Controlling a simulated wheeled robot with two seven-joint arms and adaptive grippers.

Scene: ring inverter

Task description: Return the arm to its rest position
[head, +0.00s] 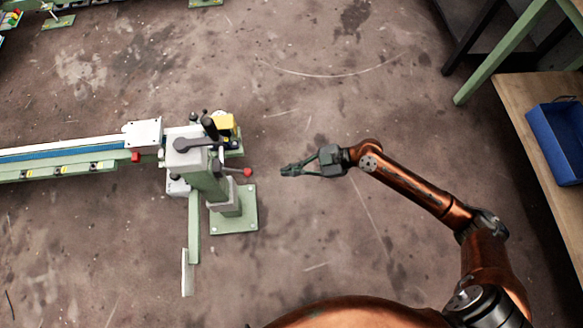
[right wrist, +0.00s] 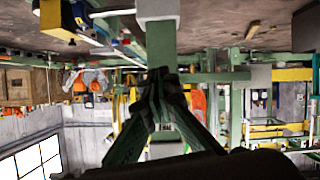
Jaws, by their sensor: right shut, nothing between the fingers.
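My right gripper (head: 287,171) is at the end of my copper-coloured right arm, over bare floor to the right of the ring inverter machine (head: 210,185). It points left toward the machine, with a visible gap between them in the head view. Its fingers are shut with nothing between them. In the right wrist view, the shut fingers (right wrist: 162,84) overlap the green post (right wrist: 161,40) behind them. A red-knobbed lever (head: 247,172) sticks out of the machine toward the gripper. My left gripper is in neither view.
A long green rail with a blue strip (head: 70,152) runs left from the machine. A wooden-topped bench (head: 532,130) with a blue bin (head: 556,142) stands at the right edge. The floor (head: 330,100) between machine and bench is clear.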

